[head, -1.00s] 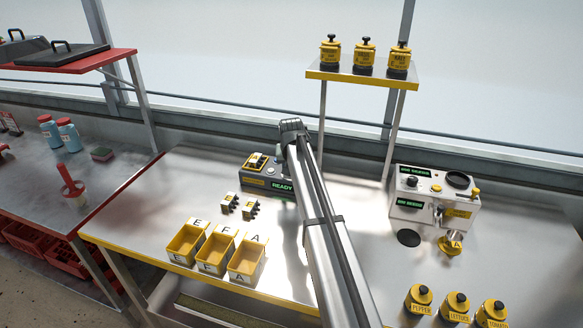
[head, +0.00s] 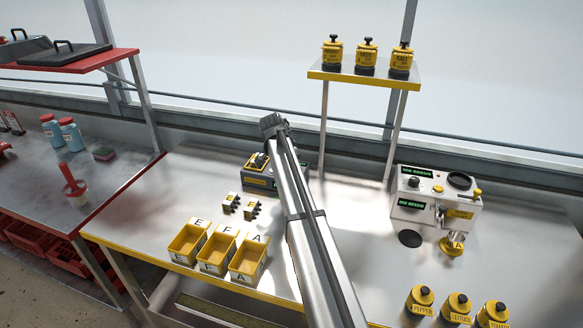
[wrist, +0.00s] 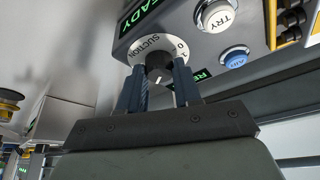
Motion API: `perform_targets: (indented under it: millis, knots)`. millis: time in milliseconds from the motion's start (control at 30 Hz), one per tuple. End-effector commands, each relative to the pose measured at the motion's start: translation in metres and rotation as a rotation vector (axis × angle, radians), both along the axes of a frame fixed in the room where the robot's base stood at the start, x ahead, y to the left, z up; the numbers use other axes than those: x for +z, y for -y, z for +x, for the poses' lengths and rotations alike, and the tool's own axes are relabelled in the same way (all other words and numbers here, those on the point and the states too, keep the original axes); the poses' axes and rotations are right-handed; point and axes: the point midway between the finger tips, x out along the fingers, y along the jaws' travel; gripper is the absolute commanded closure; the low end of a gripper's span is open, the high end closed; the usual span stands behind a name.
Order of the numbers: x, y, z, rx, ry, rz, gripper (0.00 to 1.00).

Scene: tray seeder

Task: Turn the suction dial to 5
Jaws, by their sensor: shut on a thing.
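The suction dial is a black knob (wrist: 159,62) on a round white plate (wrist: 142,48) lettered SUCTION, close up in the wrist view. Digits 0 and 1 show at the plate's right side, and a white mark shows on the knob's near side. Other digits are hidden, so I cannot read the setting. My gripper (wrist: 158,70) is shut on the knob, one dark finger on each side. In the head view the dial's grey machine (head: 262,180) stands at the table's back, partly behind my arm. The knob and my fingers are hidden there.
In the wrist view a TRY button (wrist: 217,16) and a blue button (wrist: 234,57) sit close to the dial. Yellow bins (head: 248,262) stand at the table's front left. A white machine (head: 435,210) stands to the right.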

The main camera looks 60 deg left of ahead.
Motion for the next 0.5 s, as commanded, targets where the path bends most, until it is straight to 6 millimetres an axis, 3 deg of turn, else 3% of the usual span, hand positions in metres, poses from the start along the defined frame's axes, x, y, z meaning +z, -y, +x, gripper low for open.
perform_targets:
  millis: [500]
  knots:
    - [0.0,-0.0004,-0.0003,-0.088,-0.001,-0.001,0.97]
